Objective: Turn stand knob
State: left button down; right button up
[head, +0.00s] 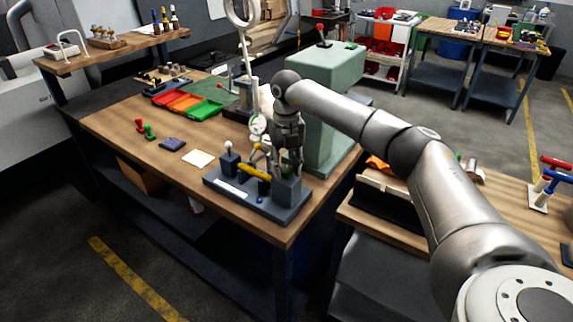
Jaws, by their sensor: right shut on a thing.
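A dark stand (246,206) with a flat base sits at the front right corner of the wooden bench. It carries a white ball-topped lever (227,145), a yellow handle (255,173) and a dark block (287,191) at its right end. My right gripper (290,170) points down over this right end, just above the block. It is shut on what seems to be the stand knob, which the fingers hide. I cannot tell how far the knob is turned. My left gripper is not in view.
A round dial gauge (258,127) is close behind the gripper. A green machine body (327,75) stands to its right.

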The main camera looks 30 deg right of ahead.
aim_at(286, 169)
jog(key=m, duration=0.4)
jog(key=shift+w+r+m, duration=0.1)
jog(key=shift+m, duration=0.2)
jog(key=shift+m+p, duration=0.4)
jog(key=shift+m, duration=1.5)
jog(key=o, duration=1)
jog(key=shift+o, duration=0.2)
notch_tip(286, 169, up, 12)
